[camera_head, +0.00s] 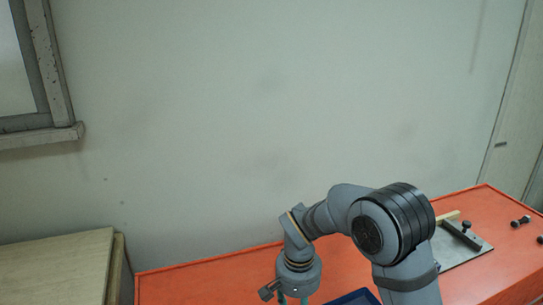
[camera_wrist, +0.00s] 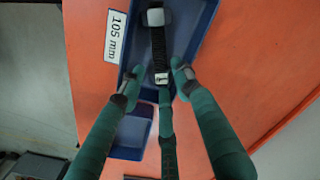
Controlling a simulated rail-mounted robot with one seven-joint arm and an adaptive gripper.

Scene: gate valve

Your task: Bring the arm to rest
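I cannot tell whether the middle finger touches that item. In the head view, my grey arm bends down over the orange bench (camera_head: 205,275); only the tops of the green fingers show at the bottom edge.
On the bench's right are a metal plate with a clamp (camera_head: 462,240) and small dark parts (camera_head: 520,221). A wooden cabinet (camera_head: 55,268) stands left.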

